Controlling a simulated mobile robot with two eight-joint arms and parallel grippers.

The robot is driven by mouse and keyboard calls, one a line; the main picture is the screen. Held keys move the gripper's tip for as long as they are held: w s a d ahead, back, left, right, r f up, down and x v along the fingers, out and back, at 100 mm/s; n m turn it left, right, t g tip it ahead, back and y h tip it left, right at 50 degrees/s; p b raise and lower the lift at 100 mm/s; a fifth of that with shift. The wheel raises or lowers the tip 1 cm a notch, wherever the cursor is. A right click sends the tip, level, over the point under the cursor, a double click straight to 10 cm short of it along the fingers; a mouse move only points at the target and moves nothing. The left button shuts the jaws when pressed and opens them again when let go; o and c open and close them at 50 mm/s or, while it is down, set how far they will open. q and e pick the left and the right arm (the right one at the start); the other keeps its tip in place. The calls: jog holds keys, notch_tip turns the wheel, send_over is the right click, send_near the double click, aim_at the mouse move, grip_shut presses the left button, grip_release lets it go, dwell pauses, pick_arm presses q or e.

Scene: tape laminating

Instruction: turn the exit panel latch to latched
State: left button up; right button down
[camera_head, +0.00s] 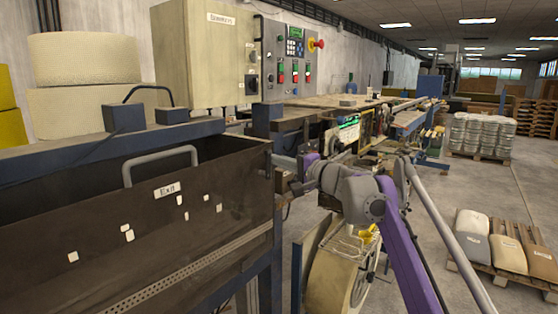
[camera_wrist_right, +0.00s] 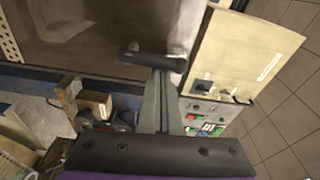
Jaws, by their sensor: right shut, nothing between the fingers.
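The dark exit panel (camera_head: 120,228) stands upright on the left of the head view, with an "Exit" label and a grey loop handle (camera_head: 160,163). It also fills the upper left of the right wrist view (camera_wrist_right: 95,32). A short black bar, which looks like the latch (camera_wrist_right: 150,61), lies crosswise by the panel's edge. My right gripper (camera_head: 297,187) is just right of the panel's right edge. In the wrist view its shut grey fingers (camera_wrist_right: 162,84) reach up to the bar; I cannot tell whether they touch it. My left gripper is out of view.
A beige electrical box (camera_head: 205,55) and a grey control panel (camera_head: 290,55) with buttons stand behind the exit panel. A wheel-like roll (camera_head: 333,280) is below my right arm. Bags on a pallet (camera_head: 505,250) lie at right. The floor between is open.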

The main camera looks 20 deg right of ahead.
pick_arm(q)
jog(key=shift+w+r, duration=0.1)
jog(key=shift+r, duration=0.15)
pick_arm(e)
jog(key=shift+a, duration=0.1)
